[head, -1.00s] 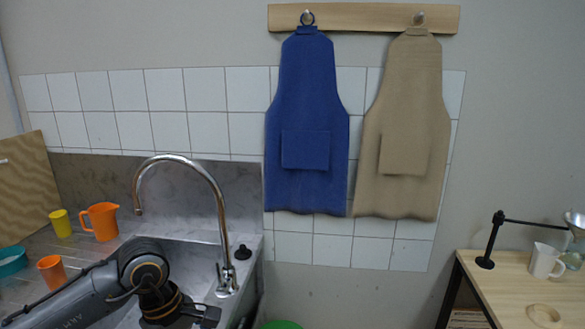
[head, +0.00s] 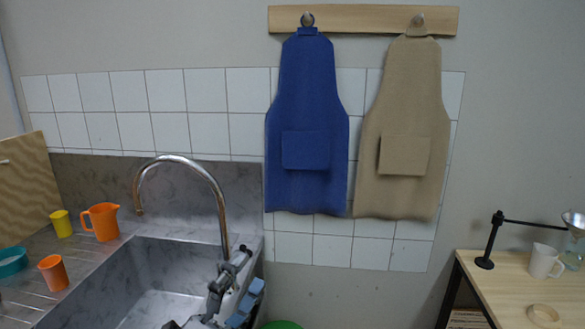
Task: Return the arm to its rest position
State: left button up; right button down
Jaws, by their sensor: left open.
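My left gripper (head: 236,288) is at the bottom of the head view, over the right edge of the sink and in front of the tap's base. Its dark fingers and light blue pads show, and it is open with nothing seen between the fingers. Most of my left arm is below the picture. My right gripper is not in view.
The curved metal tap (head: 183,160) rises close behind my left gripper. An orange jug (head: 102,222), yellow cup (head: 61,224), orange cup (head: 53,273) and teal bowl (head: 11,262) stand left of the sink (head: 165,255). A wooden table (head: 500,287) with a white mug (head: 543,261) is at right.

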pick_arm(q)
jog(key=s+a+f+n+g+y, duration=0.2)
jog(key=a+f+n+g+y, duration=0.3)
jog(key=f+n, duration=0.5)
jog(key=s+a+f+n+g+y, duration=0.25)
jog(key=a+f+n+y, duration=0.45)
jog(key=f, duration=0.5)
jog(key=s+a+f+n+g, duration=0.1)
jog(key=s+f+n+g, duration=0.25)
jog(key=s+f, duration=0.4)
jog(key=s+f+n+g, duration=0.2)
jog(key=s+f+g, duration=0.3)
jog(key=s, duration=0.6)
notch_tip(320, 180, down, 25)
jog(key=s+g, duration=0.2)
jog(key=s+a+f+g, duration=0.1)
jog(key=s+a+f, duration=0.2)
jog(key=s+f, duration=1.3)
jog(key=shift+s+f, duration=0.35)
jog(key=shift+f, duration=0.2)
